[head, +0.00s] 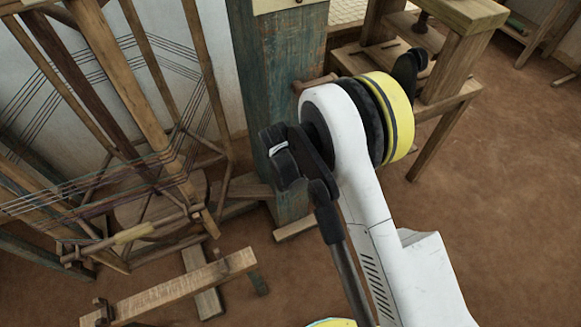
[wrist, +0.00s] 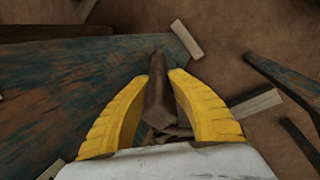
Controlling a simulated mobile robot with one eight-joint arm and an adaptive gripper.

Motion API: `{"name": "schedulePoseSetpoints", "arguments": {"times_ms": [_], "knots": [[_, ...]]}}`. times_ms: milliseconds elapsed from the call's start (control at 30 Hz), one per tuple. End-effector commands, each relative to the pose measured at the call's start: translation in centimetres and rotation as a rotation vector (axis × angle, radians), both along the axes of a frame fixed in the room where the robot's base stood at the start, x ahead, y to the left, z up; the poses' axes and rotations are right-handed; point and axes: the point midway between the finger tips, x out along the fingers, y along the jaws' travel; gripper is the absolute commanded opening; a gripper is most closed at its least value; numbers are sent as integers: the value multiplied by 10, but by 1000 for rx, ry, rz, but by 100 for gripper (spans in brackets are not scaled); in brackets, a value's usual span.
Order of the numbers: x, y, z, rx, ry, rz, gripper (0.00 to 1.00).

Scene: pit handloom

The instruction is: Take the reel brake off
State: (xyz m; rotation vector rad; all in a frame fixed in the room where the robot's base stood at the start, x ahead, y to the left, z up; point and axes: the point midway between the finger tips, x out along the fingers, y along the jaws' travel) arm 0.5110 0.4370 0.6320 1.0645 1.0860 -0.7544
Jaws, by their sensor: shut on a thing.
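In the wrist view my gripper (wrist: 161,82) has its two yellow fingers closed around a dark brown wooden bar (wrist: 159,105), which looks like the brake lever. The bar's near end points toward my palm, and its far end lies against the blue-green post. In the head view my fingers are hidden behind my arm. A short brown piece (head: 299,87) sticks out beside the arm at the post and may be the same bar. The reel (head: 135,110), a wooden frame with dark threads, stands at the left.
The worn blue-green post (head: 282,100) stands behind my arm; it also shows in the wrist view (wrist: 70,85). A wooden bench (head: 440,100) stands at the upper right. A low wooden beam (head: 180,287) lies at the bottom left. Bare earth floor is clear at the right.

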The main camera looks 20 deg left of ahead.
Motion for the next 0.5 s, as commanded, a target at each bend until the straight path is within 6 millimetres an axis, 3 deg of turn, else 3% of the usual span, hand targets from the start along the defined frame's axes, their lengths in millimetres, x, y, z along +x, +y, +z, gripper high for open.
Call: {"name": "schedulePoseSetpoints", "arguments": {"times_ms": [167,200,500], "knots": [[-2,1,-2,1,5,1,0],[-2,1,-2,1,5,1,34],[-1,0,0,1,3,1,35]]}}
